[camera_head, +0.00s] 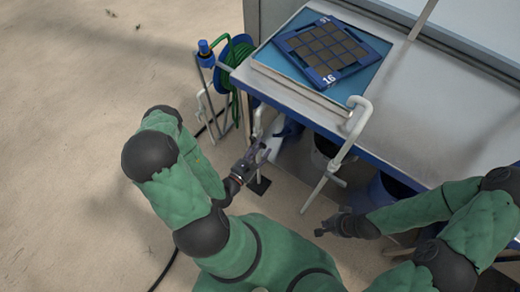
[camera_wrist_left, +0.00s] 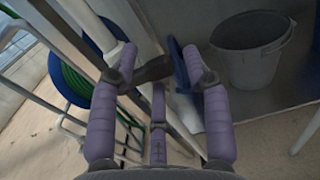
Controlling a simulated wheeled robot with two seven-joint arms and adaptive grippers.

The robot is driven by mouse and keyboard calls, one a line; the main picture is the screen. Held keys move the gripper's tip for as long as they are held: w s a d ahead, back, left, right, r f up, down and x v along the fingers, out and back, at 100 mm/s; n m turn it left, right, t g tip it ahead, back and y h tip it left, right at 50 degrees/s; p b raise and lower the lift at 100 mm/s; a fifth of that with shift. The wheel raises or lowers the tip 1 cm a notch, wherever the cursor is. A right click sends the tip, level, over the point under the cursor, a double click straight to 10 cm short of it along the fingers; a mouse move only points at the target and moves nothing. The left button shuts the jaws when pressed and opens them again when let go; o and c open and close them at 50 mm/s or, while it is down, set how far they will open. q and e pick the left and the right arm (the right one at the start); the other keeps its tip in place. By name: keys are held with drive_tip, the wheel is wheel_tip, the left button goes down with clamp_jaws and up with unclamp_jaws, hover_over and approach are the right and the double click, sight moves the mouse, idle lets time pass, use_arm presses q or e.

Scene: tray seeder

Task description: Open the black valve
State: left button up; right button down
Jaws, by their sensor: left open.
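In the left wrist view, a dark lever-like piece (camera_wrist_left: 153,68), which looks like the black valve's handle, lies between the fingertips of my left gripper (camera_wrist_left: 161,65). The fingers are spread, and the lever's left end is close to or behind the left fingertip; I cannot tell whether they touch. The valve's body is not clear. In the head view, my left gripper (camera_head: 262,153) is at the table's left front corner, beside the white pipes, and the valve cannot be made out there. My right gripper (camera_head: 326,226) is low, in front of the table; its finger opening is too small to judge.
A blue reel with green hose (camera_head: 235,58) stands left of the table (camera_head: 440,88). A seed tray (camera_head: 318,50) lies on the blue surface. A white pipe (camera_head: 345,148) crosses the table's front edge. A grey bucket (camera_wrist_left: 252,48) stands right of the fingers. Sandy ground is open at left.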

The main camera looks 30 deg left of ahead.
use_arm(q)
clamp_jaws()
drive_tip(key=shift+f+m, duration=0.2)
drive_tip(key=shift+m, duration=0.4)
idle(0.3)
drive_tip(key=a+f+m+p, duration=0.3)
drive_tip(key=a+f+m, duration=0.2)
drive_tip(key=m, duration=1.2)
drive_tip(key=shift+w, duration=0.2)
drive_tip(key=shift+a+f, duration=0.1)
idle(0.5)
unclamp_jaws()
